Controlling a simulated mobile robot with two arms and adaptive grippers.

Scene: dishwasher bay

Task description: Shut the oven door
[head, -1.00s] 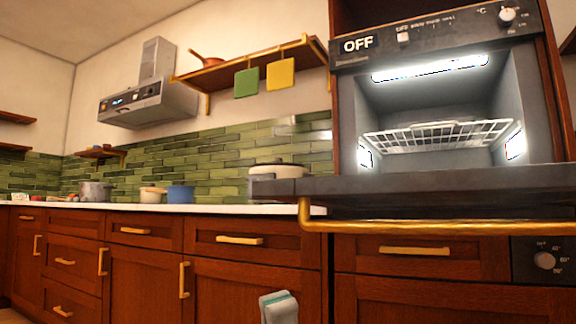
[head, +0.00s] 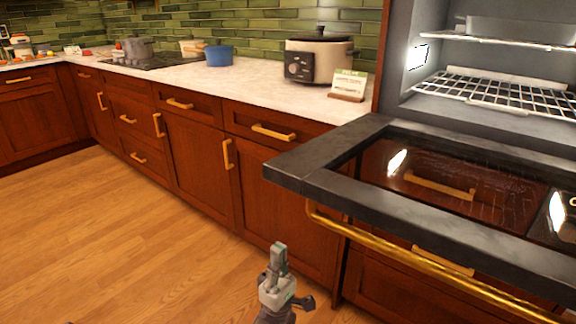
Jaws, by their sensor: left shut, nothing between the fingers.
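The oven door (head: 345,202) is folded down and open, lying about level at the right of the head view. It has a dark frame, a glass pane and a long gold handle (head: 400,263) along its front edge. The lit oven cavity (head: 436,96) stands open behind it, with wire racks (head: 500,92) inside. My left gripper (head: 278,256) is at the bottom middle, shut and empty, pointing up. My right gripper is out of view.
Wooden cabinets with gold handles (head: 185,165) run along the left under a white counter (head: 260,88). On the counter are a slow cooker (head: 318,60), a small card stand (head: 347,86), a blue pot (head: 219,55) and a hob. The wooden floor (head: 110,235) at the left is clear.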

